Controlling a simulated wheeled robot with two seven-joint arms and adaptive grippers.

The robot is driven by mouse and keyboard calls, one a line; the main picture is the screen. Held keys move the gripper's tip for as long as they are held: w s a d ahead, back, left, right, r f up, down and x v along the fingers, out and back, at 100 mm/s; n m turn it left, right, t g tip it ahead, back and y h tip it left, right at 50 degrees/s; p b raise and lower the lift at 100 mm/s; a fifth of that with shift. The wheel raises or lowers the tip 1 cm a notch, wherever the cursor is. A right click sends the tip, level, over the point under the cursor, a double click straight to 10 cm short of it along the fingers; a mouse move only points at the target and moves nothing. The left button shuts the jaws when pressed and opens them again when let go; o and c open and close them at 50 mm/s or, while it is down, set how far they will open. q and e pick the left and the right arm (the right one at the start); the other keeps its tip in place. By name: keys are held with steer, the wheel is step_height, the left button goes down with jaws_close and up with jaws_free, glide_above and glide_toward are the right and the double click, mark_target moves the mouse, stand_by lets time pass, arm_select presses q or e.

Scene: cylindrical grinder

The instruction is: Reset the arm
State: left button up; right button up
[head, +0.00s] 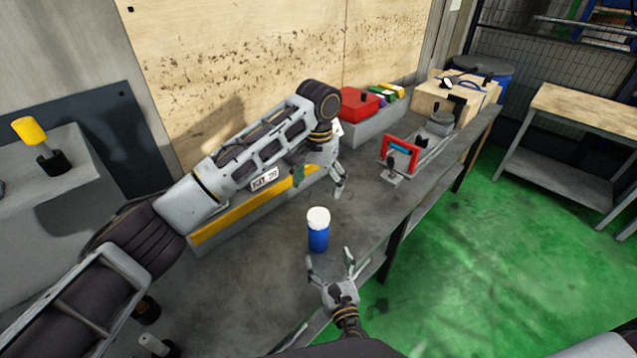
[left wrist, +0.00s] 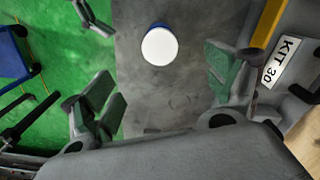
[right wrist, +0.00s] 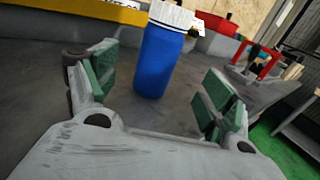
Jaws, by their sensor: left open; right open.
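My left gripper (head: 322,185) is open and empty above the grey workbench, beyond the blue bottle in the head view. My right gripper (head: 336,266) is open near the bench's front edge, just in front of the bottle. The blue bottle (head: 318,236) with a white cap stands upright on the bench. In the right wrist view the bottle (right wrist: 155,60) is beyond and between the open green-padded fingers, apart from them. The left wrist view looks down on its white cap (left wrist: 160,46); a part of my right gripper (left wrist: 92,18) shows at the top left.
The workbench (head: 275,245) has a yellow-edged grey block (head: 215,230) along the back. A red-framed fixture (head: 400,150), a red box (head: 357,103) and a cardboard box (head: 450,92) stand farther right. A side table (head: 580,105) is beyond open green floor (head: 470,260).

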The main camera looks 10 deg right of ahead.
steer(key=shift+s, duration=0.4)
